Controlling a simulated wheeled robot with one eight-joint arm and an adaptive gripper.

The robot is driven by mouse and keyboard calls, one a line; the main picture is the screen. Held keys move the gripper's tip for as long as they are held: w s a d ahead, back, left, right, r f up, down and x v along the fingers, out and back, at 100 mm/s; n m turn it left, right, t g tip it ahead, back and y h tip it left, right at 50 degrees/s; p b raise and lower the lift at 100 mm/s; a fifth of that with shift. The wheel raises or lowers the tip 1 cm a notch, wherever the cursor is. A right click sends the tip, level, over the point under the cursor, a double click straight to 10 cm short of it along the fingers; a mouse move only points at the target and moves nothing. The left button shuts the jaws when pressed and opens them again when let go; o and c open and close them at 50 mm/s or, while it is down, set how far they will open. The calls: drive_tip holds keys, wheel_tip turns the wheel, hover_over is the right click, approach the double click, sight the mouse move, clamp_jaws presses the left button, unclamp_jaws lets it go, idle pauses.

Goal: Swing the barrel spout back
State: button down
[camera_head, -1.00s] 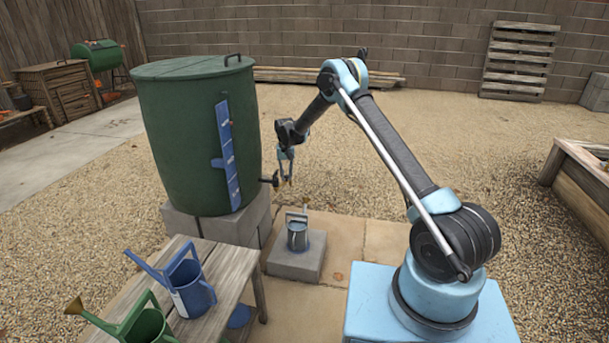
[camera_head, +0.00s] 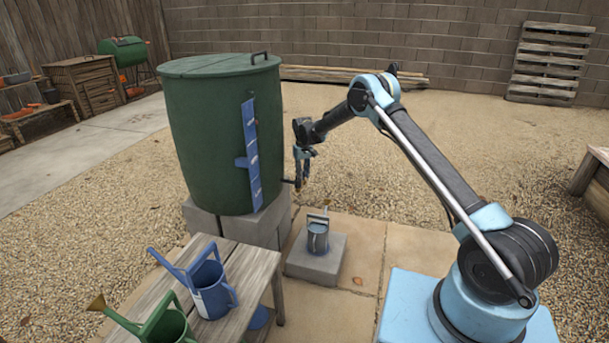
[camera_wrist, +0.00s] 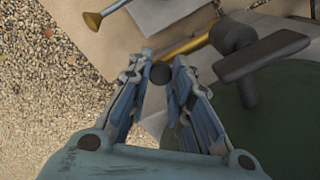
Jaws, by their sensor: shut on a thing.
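The green rain barrel (camera_head: 205,140) stands at left of centre, with its tap low on its right side. In the wrist view the brass spout (camera_wrist: 188,46) runs from the dark tap body (camera_wrist: 232,34) to between my fingertips. A dark T-shaped lever (camera_wrist: 265,56) lies to the right of my fingers. My gripper (camera_wrist: 162,62) is shut on the spout near its outer end, with a dark round piece between the fingers. In the head view my gripper (camera_head: 302,178) points down beside the tap. A grey watering can (camera_head: 318,238) stands below on a concrete block.
The concrete block (camera_head: 315,264) sits on paving right of the barrel's block base. A wooden bench (camera_head: 235,270) at front left holds a blue watering can (camera_head: 210,287) and a green one (camera_head: 168,327). Gravel behind my arm is open.

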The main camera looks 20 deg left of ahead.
drive_tip(key=shift+w, duration=0.15)
drive_tip(key=c, duration=1.4)
unclamp_jaws()
drive_tip(key=shift+r, duration=0.15)
wheel_tip(320, 180, up, 12)
drive_tip(key=shift+f, duration=0.15)
drive_tip(key=shift+d, duration=0.1)
